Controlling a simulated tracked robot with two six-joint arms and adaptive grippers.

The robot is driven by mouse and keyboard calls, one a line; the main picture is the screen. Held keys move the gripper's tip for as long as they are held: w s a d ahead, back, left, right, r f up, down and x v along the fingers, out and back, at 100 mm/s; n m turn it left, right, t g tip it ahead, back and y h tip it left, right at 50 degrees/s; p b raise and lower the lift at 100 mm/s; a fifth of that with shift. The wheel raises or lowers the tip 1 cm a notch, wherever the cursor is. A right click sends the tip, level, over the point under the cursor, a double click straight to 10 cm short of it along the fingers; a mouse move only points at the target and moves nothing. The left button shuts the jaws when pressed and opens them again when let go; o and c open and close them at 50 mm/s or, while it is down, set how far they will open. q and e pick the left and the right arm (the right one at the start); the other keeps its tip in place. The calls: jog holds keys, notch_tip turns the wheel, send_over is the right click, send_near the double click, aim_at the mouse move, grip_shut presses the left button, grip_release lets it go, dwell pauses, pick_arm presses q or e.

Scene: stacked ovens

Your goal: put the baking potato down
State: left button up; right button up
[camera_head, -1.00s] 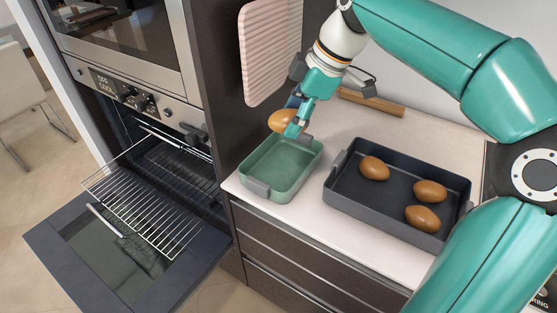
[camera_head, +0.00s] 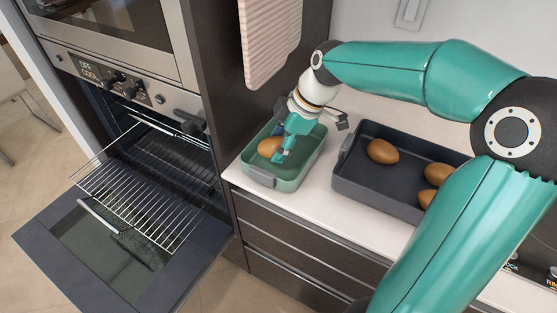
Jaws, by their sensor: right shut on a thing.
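The baking potato (camera_head: 268,147) is brown and sits low inside the green baking dish (camera_head: 284,183), on its left side. My right gripper (camera_head: 279,152) reaches down into the dish and is shut on the potato. The fingers hide part of the potato, and I cannot tell whether it touches the dish floor. My left gripper is not in view.
A dark roasting pan (camera_head: 349,190) with several brown potatoes (camera_head: 383,151) stands to the right on the white counter (camera_head: 321,196). At left, the oven door (camera_head: 60,255) hangs open with a wire rack (camera_head: 140,196) pulled out. A pink striped towel (camera_head: 268,40) hangs above.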

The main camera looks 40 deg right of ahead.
aim_at(279, 169)
jog(key=shift+f, duration=2.75)
jog(key=o, duration=1.3)
jog(key=v, duration=1.2)
jog(key=shift+r, duration=0.1)
